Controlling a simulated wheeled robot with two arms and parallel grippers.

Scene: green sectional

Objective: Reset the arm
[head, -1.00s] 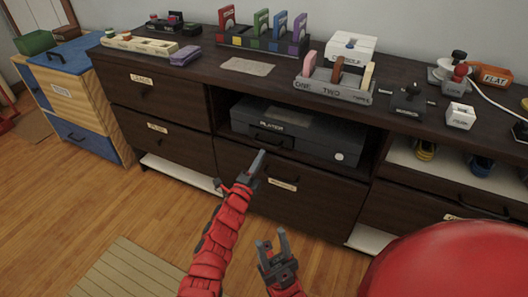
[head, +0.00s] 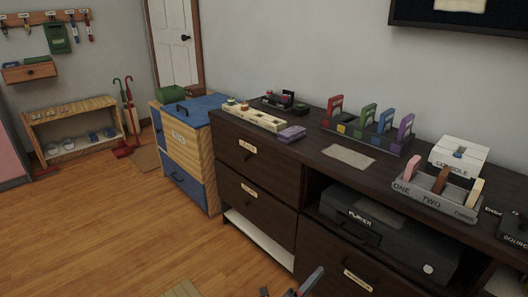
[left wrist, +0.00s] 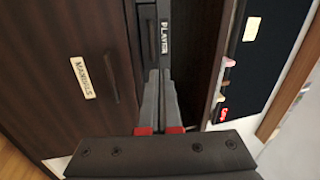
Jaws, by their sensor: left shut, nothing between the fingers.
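My left gripper (head: 312,282) shows only in part at the bottom edge of the head view, in front of the dark cabinet (head: 270,170). In the left wrist view its two grey fingers (left wrist: 160,78) lie together with nothing between them. They point toward the black player (left wrist: 166,38) in the cabinet's open bay, beside a drawer labelled MANUALS (left wrist: 60,75). Whether the fingertips touch anything cannot be told. The rest of the left arm is hidden below the head view. My right gripper is out of view.
The cabinet top holds a rack of coloured pieces (head: 365,138), a ONE/TWO holder (head: 436,192), a white console box (head: 458,158) and a cream tray (head: 254,119). A blue-and-wood chest (head: 190,150) stands left. The wooden floor (head: 100,220) at left is mostly clear.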

